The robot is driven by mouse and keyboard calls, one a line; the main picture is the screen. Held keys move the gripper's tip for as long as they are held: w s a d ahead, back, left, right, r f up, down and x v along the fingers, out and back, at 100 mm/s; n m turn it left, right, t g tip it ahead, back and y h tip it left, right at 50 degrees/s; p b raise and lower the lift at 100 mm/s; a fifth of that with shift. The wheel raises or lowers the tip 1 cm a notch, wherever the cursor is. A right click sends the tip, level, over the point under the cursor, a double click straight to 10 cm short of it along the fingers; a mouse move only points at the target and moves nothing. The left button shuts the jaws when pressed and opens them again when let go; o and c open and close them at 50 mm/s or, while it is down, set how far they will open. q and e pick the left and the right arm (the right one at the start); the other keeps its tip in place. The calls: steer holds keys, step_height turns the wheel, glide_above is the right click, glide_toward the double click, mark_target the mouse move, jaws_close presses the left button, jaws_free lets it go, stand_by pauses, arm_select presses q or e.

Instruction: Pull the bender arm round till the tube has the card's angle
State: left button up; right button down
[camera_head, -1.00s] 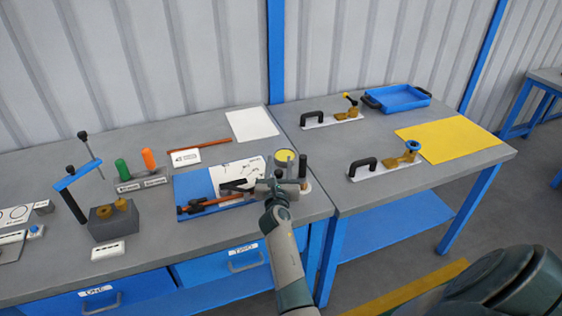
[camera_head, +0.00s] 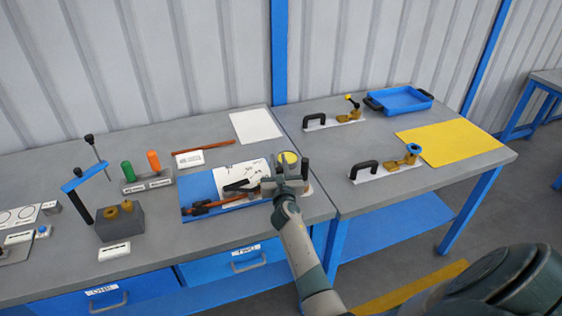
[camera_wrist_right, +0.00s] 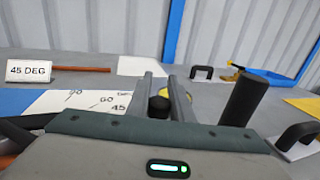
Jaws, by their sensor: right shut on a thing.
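The card (camera_head: 189,159) reads 45 DEG in the wrist view (camera_wrist_right: 28,68) and stands behind the bender's blue base (camera_head: 196,184). The white angle plate (camera_head: 238,172) shows 90, 60 and 45 marks in the wrist view (camera_wrist_right: 90,101). The copper-coloured tube (camera_head: 205,208) lies along the front of the base; its right end and bend are hidden. My right gripper (camera_head: 286,181) is at the right end of the bender, shut on a dark upright grip, apparently the bender arm's (camera_wrist_right: 160,106). A separate black post (camera_wrist_right: 243,100) stands right of the fingers. My left gripper is out of view.
A round yellow-topped piece (camera_head: 288,158) stands just behind my right gripper. A loose copper rod (camera_head: 203,149) and white sheet (camera_head: 256,126) lie farther back. A grey block (camera_head: 120,221) stands left. The right table holds black-handled tools (camera_head: 385,167).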

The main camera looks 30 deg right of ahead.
steer(key=shift+w+n+t+y+p, duration=0.35)
steer(key=shift+w+n+y, duration=0.25)
steer(key=shift+w+y, duration=0.25)
steer(key=c, duration=1.6)
jaws_free()
steer(key=shift+o, duration=0.2)
steer(key=shift+s, duration=0.1)
steer(key=shift+s+a, duration=0.2)
steer(key=shift+s, duration=0.3)
steer(key=b+v, duration=0.1)
steer(key=v, duration=1.5)
steer(key=shift+f, duration=0.2)
